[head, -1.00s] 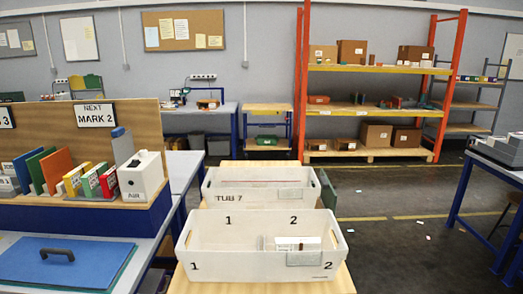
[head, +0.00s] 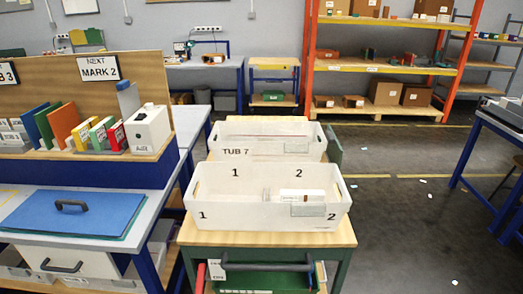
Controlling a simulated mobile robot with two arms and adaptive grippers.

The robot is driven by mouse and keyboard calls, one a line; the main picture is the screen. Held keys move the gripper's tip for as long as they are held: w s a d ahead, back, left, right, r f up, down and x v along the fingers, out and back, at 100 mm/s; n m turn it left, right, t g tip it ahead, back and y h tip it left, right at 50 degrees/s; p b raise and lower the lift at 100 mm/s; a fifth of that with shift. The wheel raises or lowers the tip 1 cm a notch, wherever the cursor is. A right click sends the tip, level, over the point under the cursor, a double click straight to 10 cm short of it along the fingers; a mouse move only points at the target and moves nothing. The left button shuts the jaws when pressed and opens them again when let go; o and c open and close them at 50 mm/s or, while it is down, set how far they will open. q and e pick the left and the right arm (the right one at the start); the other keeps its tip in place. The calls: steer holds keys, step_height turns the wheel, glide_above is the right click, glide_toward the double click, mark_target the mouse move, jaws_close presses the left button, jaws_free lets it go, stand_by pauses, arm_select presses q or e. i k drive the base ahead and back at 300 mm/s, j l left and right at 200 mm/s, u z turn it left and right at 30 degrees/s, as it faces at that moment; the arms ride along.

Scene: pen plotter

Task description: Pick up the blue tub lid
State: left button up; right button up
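A flat blue lid (head: 62,218) with a dark handle (head: 71,205) lies on the grey bench at the lower left in the head view. A green sheet shows under its edge. Two white tubs stand on a wooden-topped cart to the right of the bench. The near tub (head: 235,218) is open, with compartments marked 1 and 2 and a white item inside on the right. The tub behind it (head: 285,151) is marked TUB 7. Neither of my grippers is in view.
A wooden rack (head: 90,131) with coloured upright boards and a white box (head: 149,130) marked AIR stands behind the lid. The wooden-topped cart (head: 336,234) has a dark handle bar (head: 265,267) at its front.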

mark_target(106, 214)
steer(key=u, duration=1.45)
